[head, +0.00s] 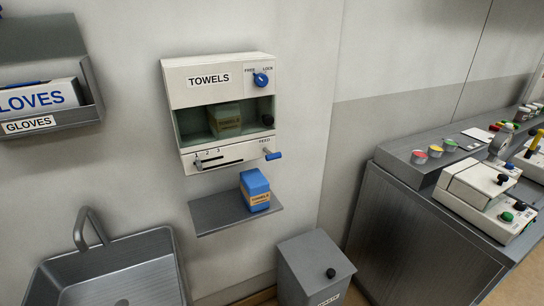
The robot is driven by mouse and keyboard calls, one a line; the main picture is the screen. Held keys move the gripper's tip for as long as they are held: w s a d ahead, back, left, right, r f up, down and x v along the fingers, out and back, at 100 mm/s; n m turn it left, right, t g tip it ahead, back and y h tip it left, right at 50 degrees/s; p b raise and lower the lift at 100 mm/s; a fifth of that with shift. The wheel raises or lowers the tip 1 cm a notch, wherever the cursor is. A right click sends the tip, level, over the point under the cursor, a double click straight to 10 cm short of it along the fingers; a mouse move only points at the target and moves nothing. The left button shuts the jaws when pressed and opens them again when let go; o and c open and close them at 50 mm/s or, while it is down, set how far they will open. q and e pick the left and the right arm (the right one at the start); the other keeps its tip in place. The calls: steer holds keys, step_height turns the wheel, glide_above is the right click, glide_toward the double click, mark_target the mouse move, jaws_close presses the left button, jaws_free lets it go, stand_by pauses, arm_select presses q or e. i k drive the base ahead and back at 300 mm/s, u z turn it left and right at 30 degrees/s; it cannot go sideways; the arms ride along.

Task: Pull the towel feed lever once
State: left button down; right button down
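The white towel dispenser (219,112), labelled TOWELS, is fixed to the wall in the middle of the head view. A blue-handled lever (273,156) sticks out at its lower right, under the word FEED. A blue knob (261,80) sits at its upper right, by the words FREE and LOCK. A slider (199,164) is at the left of a numbered slot at the lower left. A towel pack (225,119) shows inside the dark window. Neither of my grippers is in view.
A blue towel pack (255,190) stands on a grey shelf (210,215) below the dispenser. A gloves holder (50,112) and sink (105,272) are at left. A grey bin (315,266) stands below. A counter (420,235) with devices is at right.

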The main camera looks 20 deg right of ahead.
mark_target(270, 156)
steer(key=u, duration=1.6)
steer(key=k, duration=0.35)
steer(key=z, duration=0.65)
